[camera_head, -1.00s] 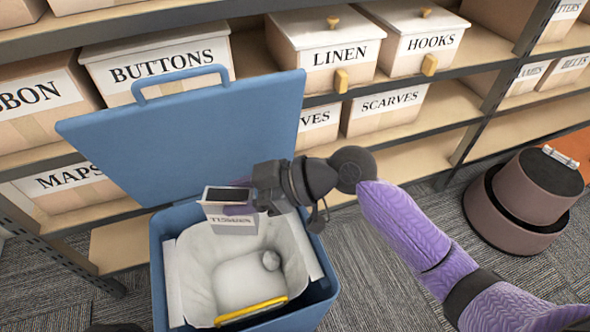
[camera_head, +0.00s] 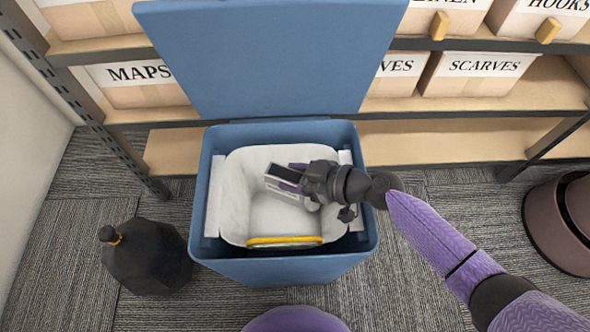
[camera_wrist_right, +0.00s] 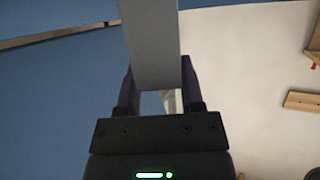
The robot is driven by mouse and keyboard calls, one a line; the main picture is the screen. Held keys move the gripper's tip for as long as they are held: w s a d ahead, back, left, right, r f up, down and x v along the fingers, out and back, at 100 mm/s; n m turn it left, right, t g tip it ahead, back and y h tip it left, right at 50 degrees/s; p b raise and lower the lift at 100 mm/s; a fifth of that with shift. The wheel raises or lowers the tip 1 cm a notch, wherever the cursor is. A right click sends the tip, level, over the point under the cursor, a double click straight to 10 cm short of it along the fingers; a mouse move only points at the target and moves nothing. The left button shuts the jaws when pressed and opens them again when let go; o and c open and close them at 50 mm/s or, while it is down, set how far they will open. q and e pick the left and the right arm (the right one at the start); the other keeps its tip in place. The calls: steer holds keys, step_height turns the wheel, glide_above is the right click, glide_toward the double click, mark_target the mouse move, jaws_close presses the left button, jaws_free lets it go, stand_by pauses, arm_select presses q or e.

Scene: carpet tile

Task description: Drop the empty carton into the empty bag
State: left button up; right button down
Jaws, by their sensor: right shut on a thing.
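The carton (camera_head: 279,184) is a small white-grey box with a dark opening on top. My right gripper (camera_head: 300,181) is shut on it and holds it tilted over the mouth of the bag. In the right wrist view the carton (camera_wrist_right: 154,42) is a grey slab between the two dark fingers (camera_wrist_right: 158,92). The bag (camera_head: 238,190) is a pale, open liner with a yellow strip at its front edge, inside a blue bin (camera_head: 280,268). The carton's height above the bag floor is hard to tell. My left gripper is not in view.
The bin's blue lid (camera_head: 270,60) stands raised behind it, against a shelf of labelled boxes. A dark tied sack (camera_head: 148,258) sits on the carpet at left. A round brown bin (camera_head: 562,225) stands at right. Carpet between the blue bin and brown bin is clear.

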steer(key=shift+c, duration=0.7)
jaws_free()
steer(key=p+v, duration=0.2)
steer(key=v, duration=0.8)
